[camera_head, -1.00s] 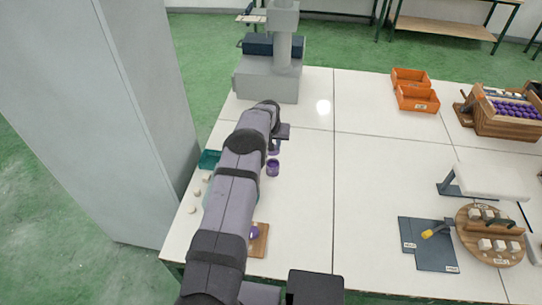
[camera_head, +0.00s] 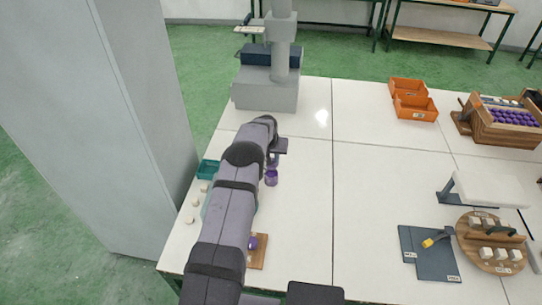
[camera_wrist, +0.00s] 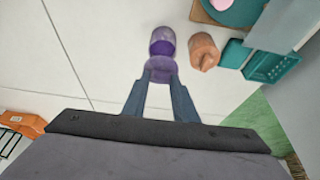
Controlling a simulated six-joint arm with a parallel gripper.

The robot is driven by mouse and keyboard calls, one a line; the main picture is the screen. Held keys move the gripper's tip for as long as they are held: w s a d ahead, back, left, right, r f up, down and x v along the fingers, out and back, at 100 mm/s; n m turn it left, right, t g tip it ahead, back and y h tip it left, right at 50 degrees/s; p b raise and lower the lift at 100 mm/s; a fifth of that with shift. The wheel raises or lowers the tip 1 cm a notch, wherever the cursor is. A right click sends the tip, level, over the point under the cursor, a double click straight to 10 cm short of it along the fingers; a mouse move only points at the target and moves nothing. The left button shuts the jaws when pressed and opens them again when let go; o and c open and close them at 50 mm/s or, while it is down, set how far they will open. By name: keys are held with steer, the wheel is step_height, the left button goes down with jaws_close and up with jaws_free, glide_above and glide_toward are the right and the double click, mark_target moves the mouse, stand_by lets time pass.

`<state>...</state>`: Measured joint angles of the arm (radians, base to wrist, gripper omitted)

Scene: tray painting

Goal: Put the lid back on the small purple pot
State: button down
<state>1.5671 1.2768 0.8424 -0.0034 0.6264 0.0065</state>
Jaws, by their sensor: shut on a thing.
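The small purple pot (camera_head: 271,178) stands upright on the white table, left of the middle. In the wrist view the pot (camera_wrist: 163,40) lies just beyond my fingertips, its mouth showing darker purple inside. My gripper (camera_wrist: 160,78) is shut on a round purple lid (camera_wrist: 160,68), held between the two dark fingertips. In the wrist view the lid's far edge overlaps the pot's near side; how high it is above the pot I cannot tell. In the head view my arm hides most of the gripper, and the lid is too small to make out well.
A tan object (camera_wrist: 204,52) stands close right of the pot in the wrist view, with a teal basket (camera_wrist: 270,65) beyond it. A wooden board (camera_head: 258,252) with a purple ball lies near the front edge. Orange bins (camera_head: 415,106) stand far right; the table's middle is clear.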

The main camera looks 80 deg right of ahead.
steer(key=shift+f+b, duration=1.5)
steer(key=shift+f, duration=0.65)
steer(key=shift+b, duration=0.65)
steer(key=shift+f+b, duration=0.15)
steer(key=shift+b, duration=0.65)
stand_by(1.4)
stand_by(0.5)
steer(key=c, duration=1.4)
jaws_free()
steer(key=shift+o, duration=0.9)
steer(key=o, duration=0.3)
steer(key=shift+o, duration=0.2)
